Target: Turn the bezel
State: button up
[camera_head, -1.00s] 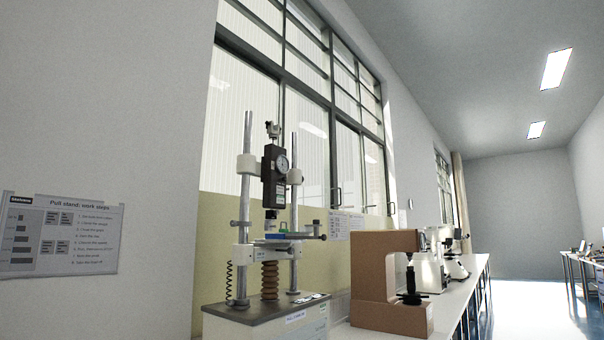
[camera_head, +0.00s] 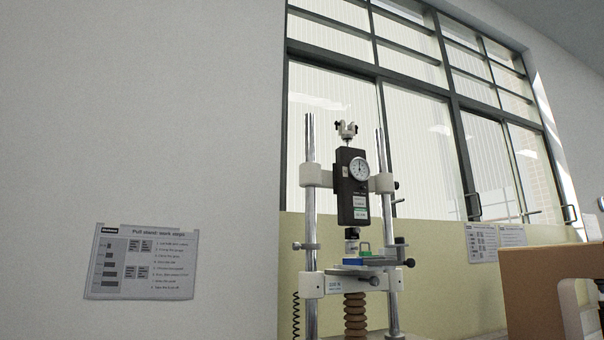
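The pull stand stands right of the middle, with two upright steel columns (camera_head: 310,215). A dark force gauge (camera_head: 350,190) is clamped upright between them. Its round white dial with the bezel (camera_head: 359,169) faces roughly toward me, near the top of the gauge. A thin needle shows on the dial, but the markings are too small to read. My gripper and arm are not in this view.
A work-steps sheet (camera_head: 142,262) hangs on the grey wall at left. A brown machine (camera_head: 545,293) stands at the right edge. Large windows (camera_head: 420,140) are behind the stand. A brown bellows (camera_head: 355,315) sits below the stand's small table. Two more sheets hang on the yellow wall.

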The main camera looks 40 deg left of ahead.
aim_at(364, 172)
jog(key=u, duration=0.9)
jog(key=i, duration=1.2)
jog(key=u, duration=0.65)
jog(key=k, duration=0.5)
jog(key=z, duration=1.95)
jog(key=k, duration=1.15)
jog(key=u, duration=1.4)
jog(key=i, duration=0.5)
jog(key=z, duration=0.05)
